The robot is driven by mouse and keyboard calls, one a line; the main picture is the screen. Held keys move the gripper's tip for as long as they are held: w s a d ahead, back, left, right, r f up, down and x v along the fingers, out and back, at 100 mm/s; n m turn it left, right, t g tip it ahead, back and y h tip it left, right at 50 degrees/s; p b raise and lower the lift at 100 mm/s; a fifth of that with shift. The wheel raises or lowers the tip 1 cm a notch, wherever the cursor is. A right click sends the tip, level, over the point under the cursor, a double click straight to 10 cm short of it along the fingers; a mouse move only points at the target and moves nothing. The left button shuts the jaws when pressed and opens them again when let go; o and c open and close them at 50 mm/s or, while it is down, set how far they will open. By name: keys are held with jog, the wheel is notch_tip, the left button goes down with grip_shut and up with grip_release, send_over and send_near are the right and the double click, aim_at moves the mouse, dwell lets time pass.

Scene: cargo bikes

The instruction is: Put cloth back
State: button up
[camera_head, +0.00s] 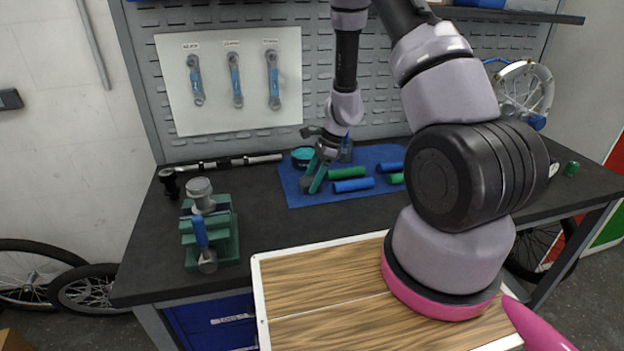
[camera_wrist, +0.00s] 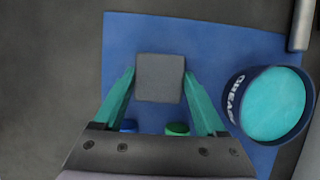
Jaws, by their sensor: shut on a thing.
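My gripper (camera_head: 316,182) is over the left part of the blue mat (camera_head: 294,198) on the workbench. In the wrist view, its two teal fingers (camera_wrist: 160,80) are on either side of a grey square piece (camera_wrist: 160,78), which looks like the folded cloth, and are shut on it. In the head view, the cloth (camera_head: 306,185) shows only as a small dark shape by the fingertips. I cannot tell whether it touches the mat.
A grease tub (camera_wrist: 274,104) stands close to the right finger in the wrist view. Several blue and green grips (camera_head: 353,185) lie on the mat. A green vise (camera_head: 212,240) stands at left, and a long wrench (camera_head: 230,161) lies behind. Bare bench lies between vise and mat.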

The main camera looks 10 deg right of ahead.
jog(key=shift+f, duration=0.1)
jog(key=o, duration=1.2)
jog(key=shift+o, duration=0.2)
jog(key=s+d+r+n+t, duration=0.1)
jog(key=d+r+n, duration=0.1)
jog(key=r, duration=0.9)
jog(key=s+d+r+n, duration=0.1)
jog(key=d+r, duration=0.1)
jog(key=r, duration=0.9)
jog(key=s+d+r+n+t+h, duration=0.1)
jog(key=s+r+n+t+h, duration=0.1)
jog(key=s+r+n+t, duration=0.4)
jog(key=s+r+n, duration=0.5)
jog(key=s+r, duration=0.8)
jog(key=r, duration=0.2)
jog(key=shift+h, duration=0.3)
